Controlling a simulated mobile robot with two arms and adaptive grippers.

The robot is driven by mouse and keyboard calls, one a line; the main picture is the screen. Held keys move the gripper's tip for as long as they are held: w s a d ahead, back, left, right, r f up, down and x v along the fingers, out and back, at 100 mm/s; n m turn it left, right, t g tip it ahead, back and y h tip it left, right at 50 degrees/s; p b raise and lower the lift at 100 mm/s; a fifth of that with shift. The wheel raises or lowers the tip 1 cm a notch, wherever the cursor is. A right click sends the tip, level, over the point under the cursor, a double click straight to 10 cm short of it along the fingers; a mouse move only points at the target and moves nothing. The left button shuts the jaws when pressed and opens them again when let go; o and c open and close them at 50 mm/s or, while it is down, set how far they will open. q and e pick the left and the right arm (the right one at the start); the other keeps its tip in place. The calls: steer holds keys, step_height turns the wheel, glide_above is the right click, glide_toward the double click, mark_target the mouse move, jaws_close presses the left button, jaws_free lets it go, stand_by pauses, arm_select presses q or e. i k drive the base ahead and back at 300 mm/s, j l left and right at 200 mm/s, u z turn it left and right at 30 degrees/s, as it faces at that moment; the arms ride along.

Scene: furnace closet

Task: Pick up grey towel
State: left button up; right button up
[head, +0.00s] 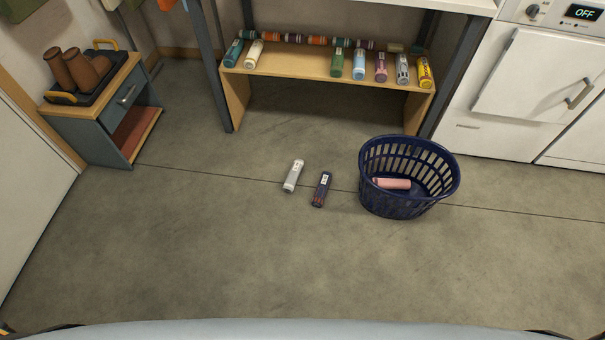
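A light grey rolled towel (293,176) with a pale label lies on the bare floor in the middle of the head view. A dark navy roll (321,189) lies just right of it, with a small gap between them. Neither of my grippers is in view.
A navy slatted laundry basket (398,208) stands to the right with a pink roll (391,183) inside. A low wooden shelf (300,66) behind holds several coloured rolls. A small cabinet (90,124) with brown boots is left, white appliances (490,135) right. The front floor is clear.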

mark_target(292, 176)
steer(key=i+j+z, duration=0.15)
steer(key=z, duration=0.2)
steer(key=i+j+z, duration=0.1)
steer(key=j+z, duration=0.45)
steer(key=z, duration=0.15)
steer(key=i, duration=0.05)
